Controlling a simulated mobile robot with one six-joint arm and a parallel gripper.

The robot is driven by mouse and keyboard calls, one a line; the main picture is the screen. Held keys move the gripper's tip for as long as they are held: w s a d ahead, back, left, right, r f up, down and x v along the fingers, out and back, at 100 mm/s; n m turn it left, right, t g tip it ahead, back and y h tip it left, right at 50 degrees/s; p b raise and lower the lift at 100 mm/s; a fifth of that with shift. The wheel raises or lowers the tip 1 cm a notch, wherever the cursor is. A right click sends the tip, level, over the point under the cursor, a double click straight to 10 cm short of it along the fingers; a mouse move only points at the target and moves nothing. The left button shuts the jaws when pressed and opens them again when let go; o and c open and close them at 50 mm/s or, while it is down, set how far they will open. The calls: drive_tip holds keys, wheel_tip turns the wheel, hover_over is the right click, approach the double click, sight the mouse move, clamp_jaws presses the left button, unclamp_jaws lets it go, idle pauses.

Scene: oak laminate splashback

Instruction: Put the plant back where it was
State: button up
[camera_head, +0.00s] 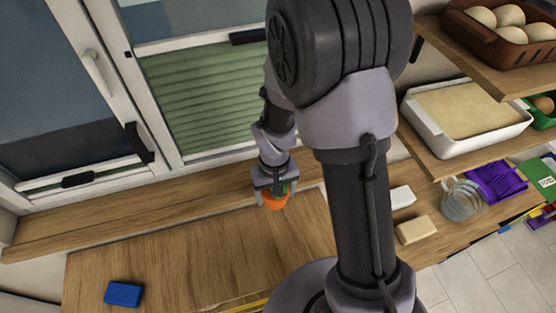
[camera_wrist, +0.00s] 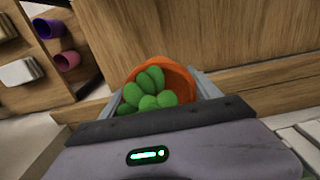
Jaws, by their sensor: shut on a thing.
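The plant shows in the wrist view as a cluster of rounded green leaves (camera_wrist: 150,92) in an orange pot (camera_wrist: 178,72). In the head view the orange pot (camera_head: 274,201) is small, with a bit of green beside it. My gripper (camera_head: 273,190) is shut on the plant, one finger on each side of the pot. The pot is near the back of the wooden counter (camera_head: 190,245), by the wooden window sill (camera_head: 130,205). I cannot tell whether its base touches a surface. My gripper hides part of the pot.
A blue block (camera_head: 123,293) lies at the counter's front left. The window (camera_head: 200,95) is behind the sill. At right are a cream block (camera_head: 416,230), a glass jug (camera_head: 463,200), and shelves with a white tray (camera_head: 420,125) and a brown basket (camera_head: 480,42). The counter's middle is clear.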

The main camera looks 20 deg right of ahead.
drive_tip(key=w, duration=0.3)
drive_tip(key=w+d+f, duration=0.1)
drive_tip(key=w, duration=0.3)
drive_tip(key=w+d, duration=0.1)
drive_tip(key=w, duration=0.3)
drive_tip(key=shift+w+f, duration=0.15)
drive_tip(key=shift+w, duration=0.05)
wheel_tip(320, 180, down, 4)
drive_tip(key=shift+w+r, duration=0.1)
drive_tip(key=shift+r, duration=0.15)
drive_tip(key=shift+f+b, duration=0.2)
drive_tip(key=shift+b, duration=0.15)
drive_tip(key=o, duration=1.7)
drive_tip(key=shift+o, duration=0.2)
drive_tip(key=shift+r, duration=0.15)
